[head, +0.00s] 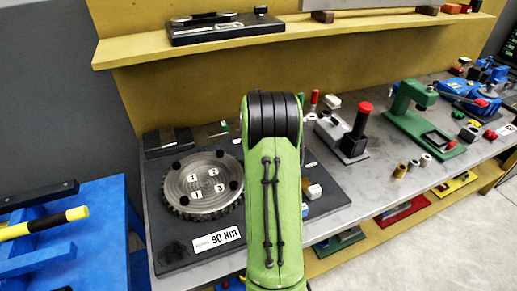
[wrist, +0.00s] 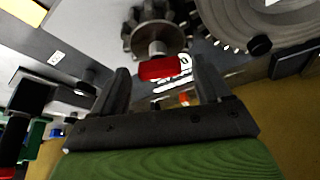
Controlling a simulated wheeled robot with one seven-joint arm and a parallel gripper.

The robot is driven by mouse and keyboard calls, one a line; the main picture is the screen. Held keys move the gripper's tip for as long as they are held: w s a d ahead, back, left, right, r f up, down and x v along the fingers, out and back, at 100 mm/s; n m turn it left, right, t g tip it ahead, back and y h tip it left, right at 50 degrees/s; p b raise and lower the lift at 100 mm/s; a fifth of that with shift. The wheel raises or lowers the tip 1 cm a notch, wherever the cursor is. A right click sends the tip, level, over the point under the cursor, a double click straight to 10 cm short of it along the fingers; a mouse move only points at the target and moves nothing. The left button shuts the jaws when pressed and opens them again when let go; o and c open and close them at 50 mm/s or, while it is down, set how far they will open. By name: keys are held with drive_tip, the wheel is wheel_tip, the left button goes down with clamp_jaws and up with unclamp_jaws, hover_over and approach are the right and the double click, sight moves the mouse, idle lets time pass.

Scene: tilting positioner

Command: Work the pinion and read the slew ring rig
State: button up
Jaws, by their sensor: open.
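The slew ring (head: 203,183) is a grey toothed disc with black knobs and tiles numbered 1 to 4, lying on a dark base plate (head: 185,258). Part of the ring shows at the upper right of the wrist view (wrist: 275,18). There the grey toothed pinion (wrist: 157,38) sits beside it, with a short shaft and a red piece (wrist: 164,68) at its near end. My gripper (wrist: 161,70) is open, its fingers on either side of the red piece with gaps visible. My green arm hides the pinion and gripper in the head view.
A plate reading 90 Nm (head: 217,239) lies at the base's front. A red-topped post (head: 359,130) and a green press-like stand (head: 415,115) stand to the right. A yellow shelf (head: 130,50) overhangs behind. A blue table (head: 85,240) is at left.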

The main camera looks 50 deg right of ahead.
drive_tip(key=p+v, duration=0.1)
drive_tip(key=v, duration=1.4)
drive_tip(key=shift+a+r+p, duration=0.15)
drive_tip(key=shift+r+p, duration=0.15)
drive_tip(key=shift+p, duration=0.05)
drive_tip(key=shift+s, duration=0.1)
drive_tip(key=s+a+r+n+t+y, duration=0.1)
drive_tip(key=a+r+n, duration=0.2)
drive_tip(key=a, duration=0.9)
drive_tip(key=s+a+r+n+t, duration=0.1)
drive_tip(key=a+r+n, duration=0.2)
drive_tip(key=a, duration=0.9)
drive_tip(key=s+a+f+n+t+y, duration=0.1)
drive_tip(key=s+a+f+n, duration=0.3)
drive_tip(key=s+a, duration=0.7)
drive_tip(key=shift+n+y, duration=0.4)
drive_tip(key=shift+y, duration=0.4)
drive_tip(key=shift+s+d+r, duration=0.1)
drive_tip(key=shift+s, duration=0.05)
